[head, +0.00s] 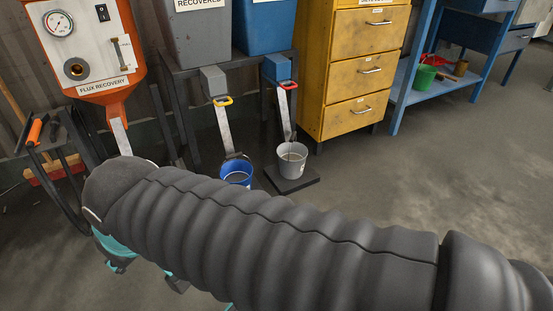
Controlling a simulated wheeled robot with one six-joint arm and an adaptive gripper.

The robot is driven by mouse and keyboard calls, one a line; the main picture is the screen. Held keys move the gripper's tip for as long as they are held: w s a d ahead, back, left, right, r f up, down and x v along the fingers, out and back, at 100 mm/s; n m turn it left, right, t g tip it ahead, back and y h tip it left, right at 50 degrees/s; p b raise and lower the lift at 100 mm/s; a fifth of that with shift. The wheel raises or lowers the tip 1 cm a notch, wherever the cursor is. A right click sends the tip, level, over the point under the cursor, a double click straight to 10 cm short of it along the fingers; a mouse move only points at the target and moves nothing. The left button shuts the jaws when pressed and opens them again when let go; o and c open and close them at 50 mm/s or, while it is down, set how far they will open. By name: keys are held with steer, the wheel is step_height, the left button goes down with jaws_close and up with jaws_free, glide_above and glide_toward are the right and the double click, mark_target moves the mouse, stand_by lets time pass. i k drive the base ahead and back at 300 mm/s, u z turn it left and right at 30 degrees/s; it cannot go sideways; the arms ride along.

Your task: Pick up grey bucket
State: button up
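The grey bucket (292,160) stands upright on a low dark platform on the floor, right of the blue bucket. Its open top faces up, below the end of a metal chute. My arm, in a dark ribbed sleeve, crosses the lower part of the head view in front of the buckets. Teal and dark parts of mine show under the sleeve at the lower left, well apart from the grey bucket. The fingers of my gripper cannot be made out there, and the sleeve hides much of that area.
The blue bucket (237,174) is partly hidden by my sleeve. A yellow drawer cabinet (350,75) stands right of the grey bucket. The orange flux recovery machine (90,45) is at left. Blue shelving (403,85) is at right. The floor at right is clear.

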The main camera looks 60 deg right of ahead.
mark_target(292, 154)
steer(key=z, duration=0.45)
steer(key=i, duration=0.85)
steer(key=z, duration=1.1)
steer(key=i, duration=0.35)
steer(key=z, duration=0.3)
